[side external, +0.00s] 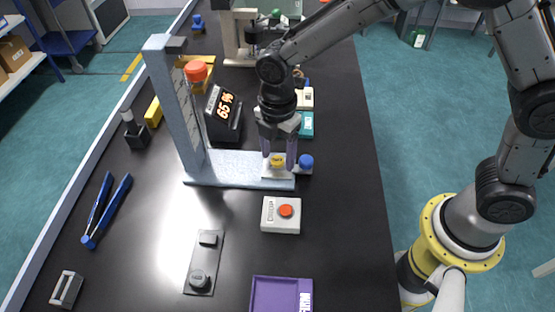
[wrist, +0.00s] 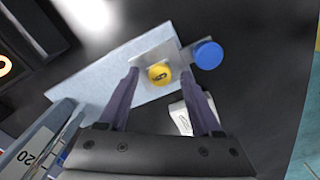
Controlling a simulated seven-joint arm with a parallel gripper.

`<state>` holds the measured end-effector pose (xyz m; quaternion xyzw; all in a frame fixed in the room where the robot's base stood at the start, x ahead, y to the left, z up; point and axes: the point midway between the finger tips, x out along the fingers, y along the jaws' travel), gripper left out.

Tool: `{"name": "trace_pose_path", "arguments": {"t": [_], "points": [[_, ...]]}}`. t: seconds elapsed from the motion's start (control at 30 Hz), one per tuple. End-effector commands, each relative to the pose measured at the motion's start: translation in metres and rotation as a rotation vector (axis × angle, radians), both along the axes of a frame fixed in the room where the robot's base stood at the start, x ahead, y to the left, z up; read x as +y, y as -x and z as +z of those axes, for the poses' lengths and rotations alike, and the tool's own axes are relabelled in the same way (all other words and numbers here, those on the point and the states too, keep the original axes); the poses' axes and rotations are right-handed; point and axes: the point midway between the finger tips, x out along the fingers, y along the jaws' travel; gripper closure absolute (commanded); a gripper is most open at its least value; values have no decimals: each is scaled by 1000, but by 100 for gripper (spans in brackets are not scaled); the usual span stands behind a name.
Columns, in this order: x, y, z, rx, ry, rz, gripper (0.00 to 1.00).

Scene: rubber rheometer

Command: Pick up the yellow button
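The yellow button (side external: 277,160) sits on a small pale plate (side external: 270,174) at the right end of a light blue-grey stand base (side external: 225,168). In the wrist view the round yellow button (wrist: 159,74) has a dark mark on its top and lies between and just beyond the finger tips. My gripper (side external: 278,160) points down over it with its purple fingers apart, one on each side. In the wrist view my gripper (wrist: 165,82) is open. I cannot tell whether either finger touches the button.
A blue knob (side external: 306,161) is close beside the plate on the right. The stand's tall upright (side external: 178,105) rises at left, with a dark display (side external: 224,115) behind. A white box with a red button (side external: 281,215) stands in front.

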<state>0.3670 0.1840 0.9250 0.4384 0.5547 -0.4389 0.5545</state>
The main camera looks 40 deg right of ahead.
Motion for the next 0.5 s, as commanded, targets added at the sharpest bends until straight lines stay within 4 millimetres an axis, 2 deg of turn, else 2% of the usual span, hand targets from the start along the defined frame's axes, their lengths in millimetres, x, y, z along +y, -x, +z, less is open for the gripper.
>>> {"name": "trace_pose_path", "arguments": {"t": [0.03,0.33,0.5], "points": [[0,0,0,0,0,0,46],[0,0,1,-1,0,0,100],[0,0,1,-1,0,0,100]]}}
